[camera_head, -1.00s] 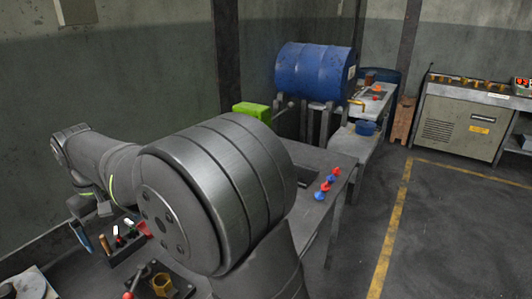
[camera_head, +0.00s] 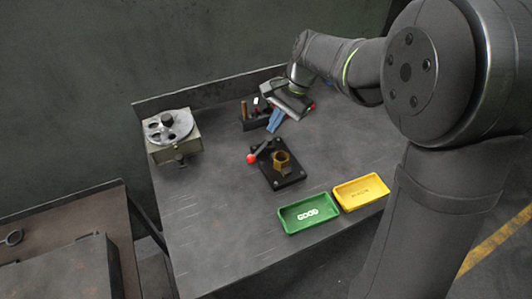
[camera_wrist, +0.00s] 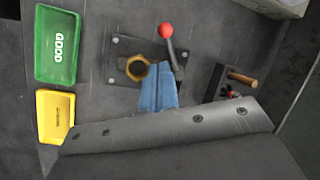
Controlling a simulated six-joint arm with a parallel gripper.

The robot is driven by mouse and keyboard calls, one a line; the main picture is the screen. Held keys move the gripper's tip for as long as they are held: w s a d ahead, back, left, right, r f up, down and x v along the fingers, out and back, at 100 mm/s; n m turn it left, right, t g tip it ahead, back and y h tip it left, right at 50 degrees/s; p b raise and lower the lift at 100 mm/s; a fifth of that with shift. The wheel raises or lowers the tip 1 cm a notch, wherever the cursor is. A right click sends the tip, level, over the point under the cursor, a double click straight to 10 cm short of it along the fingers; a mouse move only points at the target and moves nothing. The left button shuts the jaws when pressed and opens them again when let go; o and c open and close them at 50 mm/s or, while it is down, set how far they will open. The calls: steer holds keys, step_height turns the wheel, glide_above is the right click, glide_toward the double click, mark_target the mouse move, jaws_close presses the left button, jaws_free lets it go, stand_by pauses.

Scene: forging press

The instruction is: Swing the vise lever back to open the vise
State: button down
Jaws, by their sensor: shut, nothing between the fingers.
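The vise is a dark base plate (camera_head: 290,180) on the workbench, with a brass hexagonal piece (camera_head: 281,161) on it. Its lever (camera_head: 263,147) ends in a red knob (camera_head: 251,158) at the plate's left side. In the wrist view the red knob (camera_wrist: 166,31) and the lever (camera_wrist: 172,54) lie just right of the brass piece (camera_wrist: 137,68). My gripper (camera_head: 272,127) has blue fingers, shut and empty, behind the vise and apart from the knob. In the wrist view my gripper (camera_wrist: 158,72) covers part of the plate; whether it touches the lever cannot be told.
A green GOOD tray (camera_head: 308,213) and a yellow tray (camera_head: 361,192) stand in front of the vise. A dark tool holder (camera_head: 256,122) stands close to my gripper. A grey device with a round disc (camera_head: 171,127) stands at left. The bench between is clear.

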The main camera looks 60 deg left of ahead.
mark_target(261, 150)
steer(key=w+d+f+m+g+y, duration=0.1)
steer(key=m, duration=0.3)
steer(key=d+f+m+g+y, duration=0.1)
steer(key=m, duration=0.3)
steer(key=w+d+f+m+y, duration=0.1)
steer(key=m, duration=0.2)
steer(key=shift+w+d+m+g, duration=0.15)
steer(key=shift+w+m+g, duration=0.15)
steer(key=shift+m+g, duration=0.1)
steer(key=shift+f, duration=0.1)
steer(key=x, duration=1)
